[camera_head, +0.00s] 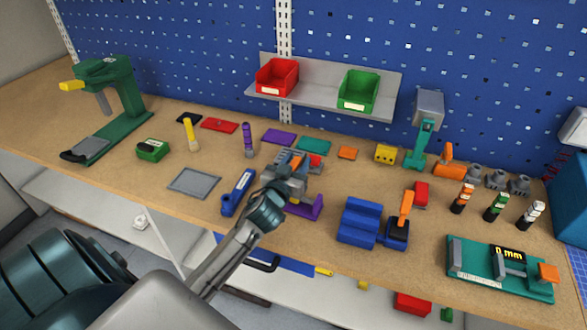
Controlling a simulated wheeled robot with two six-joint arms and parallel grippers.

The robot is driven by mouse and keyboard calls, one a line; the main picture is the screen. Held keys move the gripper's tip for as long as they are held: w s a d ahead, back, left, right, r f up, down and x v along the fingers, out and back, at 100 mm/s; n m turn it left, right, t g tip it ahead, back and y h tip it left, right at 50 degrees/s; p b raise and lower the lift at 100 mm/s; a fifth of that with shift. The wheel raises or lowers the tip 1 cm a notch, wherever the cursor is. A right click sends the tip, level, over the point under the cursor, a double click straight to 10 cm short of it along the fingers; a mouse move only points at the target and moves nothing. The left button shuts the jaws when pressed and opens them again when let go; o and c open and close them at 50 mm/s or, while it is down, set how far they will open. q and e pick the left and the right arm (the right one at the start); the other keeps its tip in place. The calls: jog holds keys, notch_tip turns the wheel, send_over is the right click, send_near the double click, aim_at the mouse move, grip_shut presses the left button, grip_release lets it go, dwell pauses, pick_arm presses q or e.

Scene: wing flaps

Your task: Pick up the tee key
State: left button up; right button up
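My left gripper (287,180) reaches over the middle of the workbench (330,225), coming from the lower left. Its grey fingers are small and overlap a grey and orange item (290,159), so I cannot tell whether they are open or shut, or touching it. A purple holder (305,209) shows just right of and below the gripper. I cannot pick out the tee key for certain; it may be partly hidden by the gripper. My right gripper is not in view.
A blue tool (237,193) lies close left of the gripper. Blue blocks (360,222) and an orange-handled tool (403,212) stand to the right. A shelf (322,107) with red (277,77) and green (358,91) bins hangs behind. Bare bench lies at front centre.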

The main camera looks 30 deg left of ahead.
pick_arm(q)
grip_shut()
